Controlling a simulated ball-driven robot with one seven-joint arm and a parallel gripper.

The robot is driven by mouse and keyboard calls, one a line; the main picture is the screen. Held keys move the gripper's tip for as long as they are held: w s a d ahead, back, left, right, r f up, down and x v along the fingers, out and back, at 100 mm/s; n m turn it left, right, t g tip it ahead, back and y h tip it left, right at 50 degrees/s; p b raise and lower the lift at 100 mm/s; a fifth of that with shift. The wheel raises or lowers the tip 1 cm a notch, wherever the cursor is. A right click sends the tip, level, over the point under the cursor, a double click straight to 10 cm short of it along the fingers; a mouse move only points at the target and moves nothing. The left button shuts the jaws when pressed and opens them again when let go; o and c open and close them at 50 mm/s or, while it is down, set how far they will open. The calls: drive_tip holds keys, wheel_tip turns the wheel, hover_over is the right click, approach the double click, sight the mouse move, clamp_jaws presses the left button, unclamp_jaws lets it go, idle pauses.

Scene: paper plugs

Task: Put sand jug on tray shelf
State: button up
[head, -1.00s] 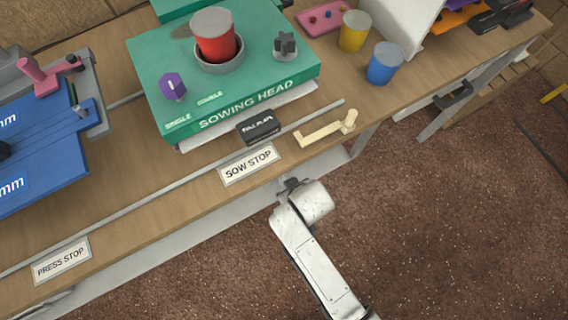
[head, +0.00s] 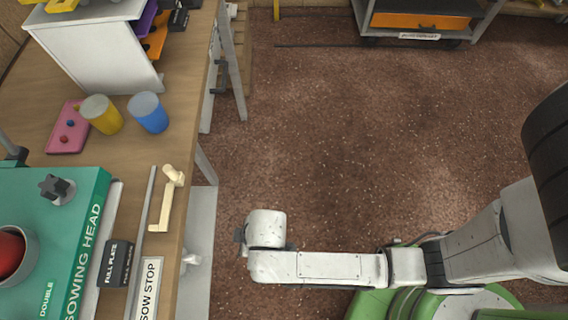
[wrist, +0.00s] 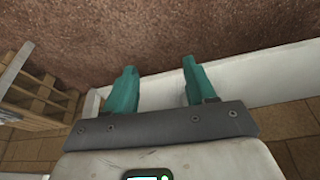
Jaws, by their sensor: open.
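I cannot pick out a thing that is surely the sand jug. A yellow cup (head: 102,115) and a blue cup (head: 148,113) stand upright side by side on the bench; no label shows which, if either, is a jug. No tray shelf can be made out for certain. My gripper shows in the wrist view with two teal fingers (wrist: 159,66) spread apart and nothing between them. In the head view my arm's end is over the floor just right of the bench edge, apart from the cups, and its fingers are mostly hidden.
The wooden bench (head: 140,185) fills the left, with a green sowing head (head: 85,205), a cream lever (head: 168,195), a pink tray (head: 66,130) and a white box (head: 105,60). A grey cart with an orange drawer (head: 420,20) stands far off. Brown floor between is clear.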

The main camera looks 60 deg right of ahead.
drive_tip(key=s+d+r+m, duration=0.2)
drive_tip(key=s+d+r, duration=0.1)
drive_tip(key=d, duration=0.3)
drive_tip(key=s+d+r+m+g+h, duration=0.1)
drive_tip(key=s+d+r+m, duration=0.1)
drive_tip(key=d+r, duration=0.3)
drive_tip(key=s+d+r+m+g, duration=0.1)
drive_tip(key=s+d+r, duration=0.3)
drive_tip(key=d, duration=0.3)
drive_tip(key=shift+s+m+h, duration=0.15)
drive_tip(key=shift+m+h, duration=0.25)
drive_tip(key=shift+r, duration=0.1)
drive_tip(key=shift+c, duration=0.3)
